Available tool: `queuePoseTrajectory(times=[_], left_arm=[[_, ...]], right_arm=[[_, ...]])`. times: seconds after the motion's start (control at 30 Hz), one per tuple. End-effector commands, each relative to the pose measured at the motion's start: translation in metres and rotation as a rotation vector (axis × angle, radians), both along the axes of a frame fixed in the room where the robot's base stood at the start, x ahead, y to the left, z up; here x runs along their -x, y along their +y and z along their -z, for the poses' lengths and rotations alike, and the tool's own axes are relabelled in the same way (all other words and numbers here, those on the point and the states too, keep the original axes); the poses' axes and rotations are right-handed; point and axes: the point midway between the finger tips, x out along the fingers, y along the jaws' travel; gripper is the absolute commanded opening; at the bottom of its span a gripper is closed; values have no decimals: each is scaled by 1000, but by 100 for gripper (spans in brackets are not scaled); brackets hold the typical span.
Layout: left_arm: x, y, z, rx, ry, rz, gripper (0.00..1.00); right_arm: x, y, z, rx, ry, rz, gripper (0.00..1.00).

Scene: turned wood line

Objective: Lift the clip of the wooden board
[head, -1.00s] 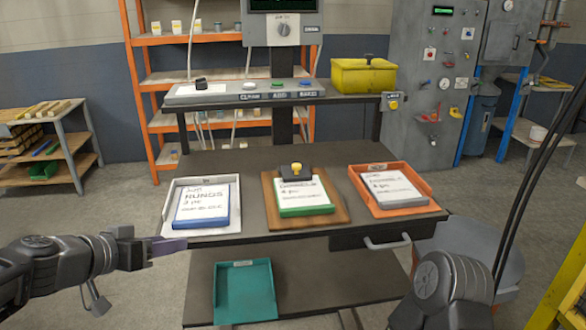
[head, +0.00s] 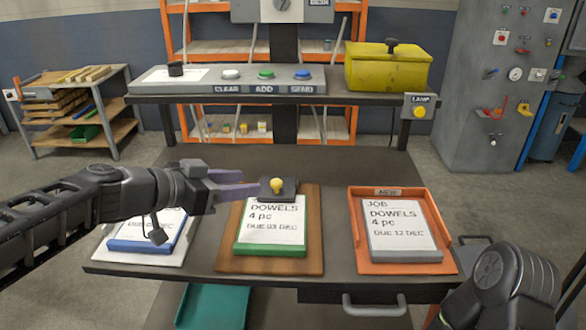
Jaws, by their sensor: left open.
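The wooden board (head: 312,250) lies in the middle of the table. A green-edged pad with a white sheet reading "DOWELS 4 pc" (head: 275,222) rests on it. The dark clip (head: 291,186) with a yellow knob (head: 277,186) sits at the board's far edge, over the top of the sheet. My left gripper (head: 240,185) reaches in from the left, its purple fingers apart and empty, with the tips just left of the clip. I cannot tell whether they touch it. My right arm shows at the lower right, but its gripper is out of view.
An orange tray (head: 360,262) with a grey-edged job pad stands to the right. A white tray (head: 110,252) with a blue-edged pad lies left, partly under my left arm. A raised shelf behind holds a button panel (head: 215,82) and yellow box (head: 388,70).

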Motion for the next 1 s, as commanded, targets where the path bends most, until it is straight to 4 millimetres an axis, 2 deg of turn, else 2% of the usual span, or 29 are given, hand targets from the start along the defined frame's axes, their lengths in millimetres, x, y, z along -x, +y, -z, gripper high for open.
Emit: queuePoseTrajectory(times=[0.43, 0.8, 1.0], left_arm=[[-4, -4, 2, 0, 2, 1, 45], [-38, -39, 22, 3, 4, 2, 45], [-50, -50, 29, 2, 2, -1, 45]], right_arm=[[1, 1, -2, -1, 1, -2, 36], [1, 1, -15, -1, 1, 0, 36], [1, 1, -19, -1, 2, -1, 36]])
